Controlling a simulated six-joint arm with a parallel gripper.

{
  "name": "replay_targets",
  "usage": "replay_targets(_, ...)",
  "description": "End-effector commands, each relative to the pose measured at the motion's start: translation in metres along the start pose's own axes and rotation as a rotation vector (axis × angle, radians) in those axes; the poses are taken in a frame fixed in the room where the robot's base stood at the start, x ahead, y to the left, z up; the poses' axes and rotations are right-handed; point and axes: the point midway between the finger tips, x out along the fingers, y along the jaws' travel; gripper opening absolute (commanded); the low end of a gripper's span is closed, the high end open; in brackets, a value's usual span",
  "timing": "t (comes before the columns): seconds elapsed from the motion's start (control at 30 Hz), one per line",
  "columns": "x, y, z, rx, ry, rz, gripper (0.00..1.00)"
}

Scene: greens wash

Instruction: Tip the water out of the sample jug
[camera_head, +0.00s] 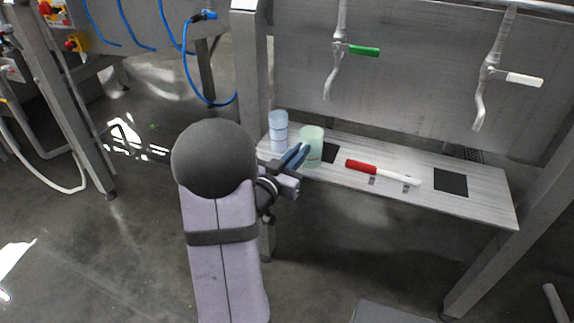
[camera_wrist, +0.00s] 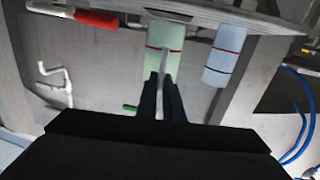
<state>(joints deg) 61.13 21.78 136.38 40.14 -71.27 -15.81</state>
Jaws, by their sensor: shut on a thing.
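My gripper (camera_head: 303,153) is at the jug's near side. In the wrist view, my fingers (camera_wrist: 163,78) are closed on a pale strip at its side, which looks like its handle. The jug looks close to upright; whether its base touches the shelf is unclear. No water can be made out inside.
A pale blue jug (camera_head: 279,130) stands just left of the green one. Black squares (camera_head: 330,153) (camera_head: 451,182) mark the shelf. A red-and-white bar (camera_head: 382,172) lies between them. Green-handled (camera_head: 364,50) and white-handled (camera_head: 524,79) taps hang above.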

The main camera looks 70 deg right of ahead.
Motion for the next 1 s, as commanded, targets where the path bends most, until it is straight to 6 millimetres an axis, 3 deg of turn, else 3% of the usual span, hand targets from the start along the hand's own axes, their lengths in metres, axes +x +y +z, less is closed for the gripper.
replay_targets(0.1,0.032,0.013,0.004,0.021,0.0,0.006,0.0)
replay_targets(0.3,0.063,0.026,0.002,0.03,-0.002,0.002,0.0)
replay_targets(0.67,0.07,0.029,0.003,-0.004,0.009,-0.001,0.0)
replay_targets(1.0,0.067,0.02,0.018,-0.316,0.124,0.011,0.0)
